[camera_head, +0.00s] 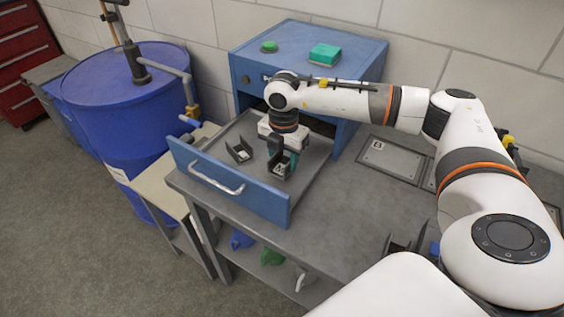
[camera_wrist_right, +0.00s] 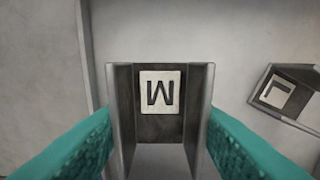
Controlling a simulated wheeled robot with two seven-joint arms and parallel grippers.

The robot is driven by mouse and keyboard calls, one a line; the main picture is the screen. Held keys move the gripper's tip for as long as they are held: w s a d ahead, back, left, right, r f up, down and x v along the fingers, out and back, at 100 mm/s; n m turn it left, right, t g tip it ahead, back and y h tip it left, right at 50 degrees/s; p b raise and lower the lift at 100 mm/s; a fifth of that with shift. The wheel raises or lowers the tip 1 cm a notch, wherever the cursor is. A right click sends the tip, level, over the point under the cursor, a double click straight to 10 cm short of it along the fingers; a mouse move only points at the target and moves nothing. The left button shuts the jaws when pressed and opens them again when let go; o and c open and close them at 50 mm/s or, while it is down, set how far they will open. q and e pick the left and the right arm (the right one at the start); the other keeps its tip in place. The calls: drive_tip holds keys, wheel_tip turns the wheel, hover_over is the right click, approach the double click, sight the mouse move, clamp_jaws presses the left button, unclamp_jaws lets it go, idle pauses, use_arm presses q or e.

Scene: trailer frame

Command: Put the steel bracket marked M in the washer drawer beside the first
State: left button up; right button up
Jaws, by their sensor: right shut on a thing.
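The blue washer (camera_head: 345,55) has its drawer (camera_head: 215,188) pulled open, with a grey tray floor. A small dark steel bracket (camera_head: 239,151) sits in the tray on the left; in the right wrist view this bracket (camera_wrist_right: 288,95) bears an L-like mark and lies turned at an angle. My right gripper (camera_head: 281,158) reaches down into the drawer and is shut on the steel bracket marked M (camera_wrist_right: 160,120), its teal fingers on both sides. The held bracket (camera_head: 279,168) is apart from the other one. Whether it touches the tray floor, I cannot tell. My left gripper is not in view.
The drawer's blue front stands up as a wall with a handle (camera_head: 217,184). A grey bench (camera_head: 340,215) extends right, with a labelled flat plate (camera_head: 390,160) near the wall. A blue drum (camera_head: 125,95) stands left. A teal box (camera_head: 324,53) and green button (camera_head: 269,46) are on the washer.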

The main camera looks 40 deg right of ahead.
sight(283, 167)
wheel_tip(283, 167, down, 3)
drive_tip(key=shift+r, duration=0.2)
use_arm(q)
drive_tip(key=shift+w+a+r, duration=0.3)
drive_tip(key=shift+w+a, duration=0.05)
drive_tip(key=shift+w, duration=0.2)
use_arm(e)
drive_tip(key=shift+f, duration=0.2)
drive_tip(key=o, duration=1.2)
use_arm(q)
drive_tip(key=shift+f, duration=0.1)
use_arm(e)
drive_tip(key=shift+r, duration=0.1)
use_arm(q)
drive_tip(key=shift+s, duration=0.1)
